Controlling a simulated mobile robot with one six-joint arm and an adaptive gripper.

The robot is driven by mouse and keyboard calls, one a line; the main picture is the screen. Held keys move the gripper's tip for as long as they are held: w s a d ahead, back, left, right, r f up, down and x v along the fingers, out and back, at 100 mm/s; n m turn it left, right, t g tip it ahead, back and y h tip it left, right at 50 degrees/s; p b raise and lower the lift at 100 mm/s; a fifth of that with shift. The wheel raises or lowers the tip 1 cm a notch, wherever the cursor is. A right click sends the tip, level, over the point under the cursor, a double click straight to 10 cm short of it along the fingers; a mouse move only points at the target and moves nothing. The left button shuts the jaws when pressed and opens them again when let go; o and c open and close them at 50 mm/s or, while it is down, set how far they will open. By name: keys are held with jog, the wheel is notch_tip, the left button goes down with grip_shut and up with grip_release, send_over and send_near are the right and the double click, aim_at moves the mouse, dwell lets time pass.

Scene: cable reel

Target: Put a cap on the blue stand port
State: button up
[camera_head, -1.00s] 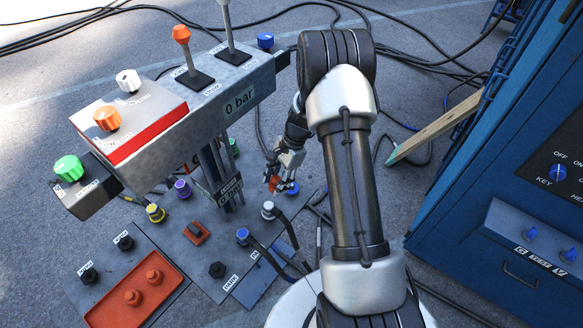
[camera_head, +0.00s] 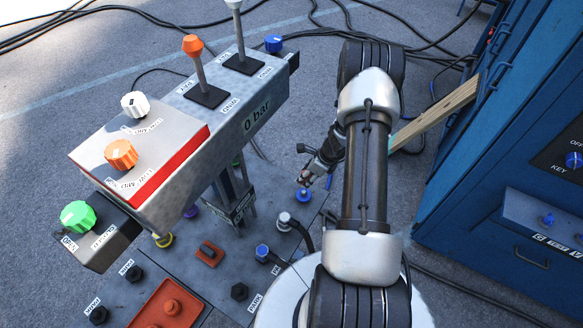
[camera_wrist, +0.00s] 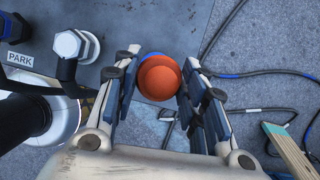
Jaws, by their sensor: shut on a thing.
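My gripper (camera_wrist: 160,62) is shut on an orange-red cap (camera_wrist: 159,82), which sits between its fingertips in the wrist view. The blue stand port (camera_wrist: 152,55) shows only as a thin blue rim behind the cap, so I cannot tell whether the two touch. In the head view my gripper (camera_head: 307,176) is small and just above the blue port (camera_head: 302,194). The cap is hard to make out there. Another orange cap (camera_head: 172,307) rests in a red tray (camera_head: 149,309) at the bottom left.
A white port (camera_head: 285,221) with a black cable stands beside the blue one; it also shows in the wrist view (camera_wrist: 72,45). The grey control stand (camera_head: 236,105) with levers and knobs rises at left. A blue cabinet (camera_head: 470,150) and wooden plank (camera_head: 437,112) are at right.

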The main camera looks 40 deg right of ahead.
aim_at(302, 191)
jog(key=shift+w+a+f, duration=0.15)
jog(key=shift+w+a, duration=0.05)
jog(key=shift+w, duration=0.2)
jog(key=shift+s+d+f+b, duration=0.1)
jog(key=shift+s+f+b, duration=0.1)
jog(key=shift+f+b, duration=0.3)
notch_tip(302, 191, down, 7)
jog(key=b, duration=0.5)
jog(key=shift+r, duration=0.2)
jog(key=shift+f+b, duration=0.4)
jog(key=shift+b, duration=0.05)
jog(key=shift+f+b, duration=0.35)
jog(key=shift+b, duration=0.2)
jog(key=o, duration=1.1)
jog(key=v, duration=1.2)
